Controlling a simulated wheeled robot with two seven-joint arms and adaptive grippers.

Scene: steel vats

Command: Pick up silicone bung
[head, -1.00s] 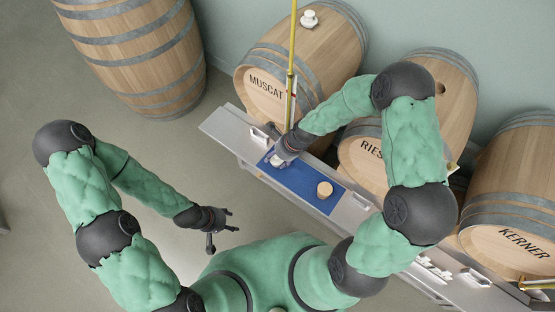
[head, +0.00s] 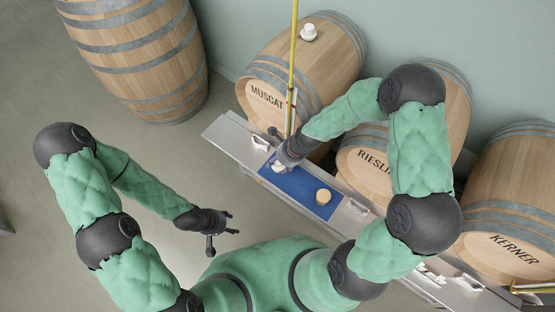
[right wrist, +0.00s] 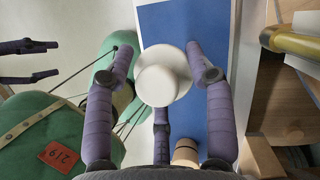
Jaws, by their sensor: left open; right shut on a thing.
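A white silicone bung (right wrist: 163,76) with a round, wide top shows between the fingers in the right wrist view. My right gripper (right wrist: 164,82) is shut on it, above or at the blue mat (right wrist: 182,28); I cannot tell whether the bung touches the mat. In the head view my right gripper (head: 279,164) is over the mat's left end, and the bung is mostly hidden there. My left gripper (head: 222,233) is open and empty, left of the bench, well away from the mat.
A wooden stopper (head: 323,196) stands on the mat, right of my right gripper. Another white bung (head: 309,32) sits atop the Muscat barrel (head: 286,72). A yellow upright pole (head: 293,70) stands close to my right gripper. The Riesling barrel (head: 368,168) is behind the bench.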

